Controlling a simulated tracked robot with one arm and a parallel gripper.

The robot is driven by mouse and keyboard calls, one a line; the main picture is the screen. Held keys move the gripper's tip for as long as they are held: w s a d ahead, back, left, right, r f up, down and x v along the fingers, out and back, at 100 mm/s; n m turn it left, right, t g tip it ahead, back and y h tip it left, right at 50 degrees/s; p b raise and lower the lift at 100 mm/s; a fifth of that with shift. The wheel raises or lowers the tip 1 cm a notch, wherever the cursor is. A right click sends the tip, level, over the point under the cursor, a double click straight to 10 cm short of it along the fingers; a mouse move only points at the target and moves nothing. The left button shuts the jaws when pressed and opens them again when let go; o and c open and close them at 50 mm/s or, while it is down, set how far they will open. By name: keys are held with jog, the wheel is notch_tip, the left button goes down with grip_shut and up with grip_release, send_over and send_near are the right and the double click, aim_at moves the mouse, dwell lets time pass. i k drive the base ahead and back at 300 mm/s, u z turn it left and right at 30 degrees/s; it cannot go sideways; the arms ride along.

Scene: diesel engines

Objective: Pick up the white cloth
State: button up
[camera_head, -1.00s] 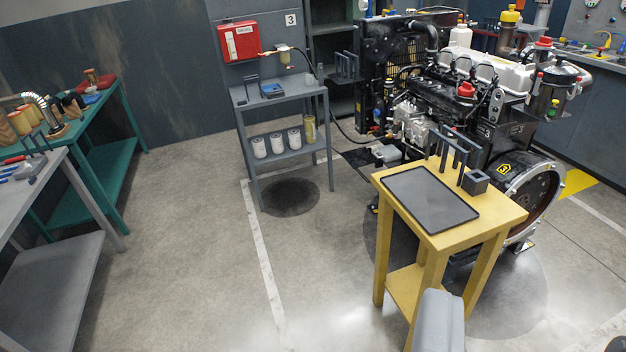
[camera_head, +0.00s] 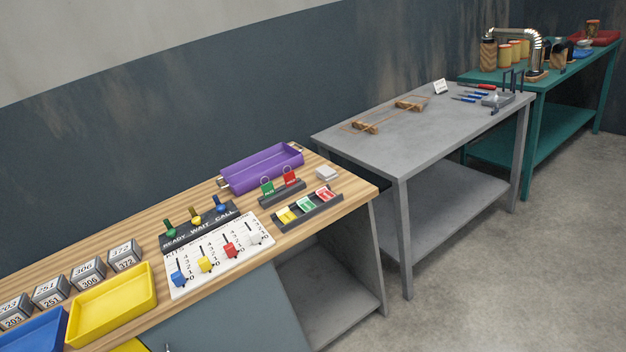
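A small, flat, whitish folded piece (camera_head: 327,174) lies on the right end of the wooden bench top. It looks like the white cloth, but it is too small to be certain. It lies to the right of the purple tray and behind the rack of coloured cards. Nothing covers it. My gripper is not in view.
The wooden bench (camera_head: 352,190) also bears a purple tray (camera_head: 262,170), a card rack (camera_head: 307,209), a white slider board (camera_head: 218,256), a yellow tray (camera_head: 112,304), a blue tray (camera_head: 38,332) and several numbered blocks. A grey table (camera_head: 412,135) and a green table (camera_head: 538,85) stand farther right. Floor at right is clear.

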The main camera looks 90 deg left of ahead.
aim_at(327, 174)
jog(key=u, duration=2.5)
jog(key=k, duration=0.45)
jog(key=z, duration=0.8)
jog(key=i, duration=2.7)
jog(key=u, duration=1)
jog(key=i, duration=0.35)
jog(key=u, duration=0.2)
jog(key=k, duration=0.55)
jog(key=z, duration=0.05)
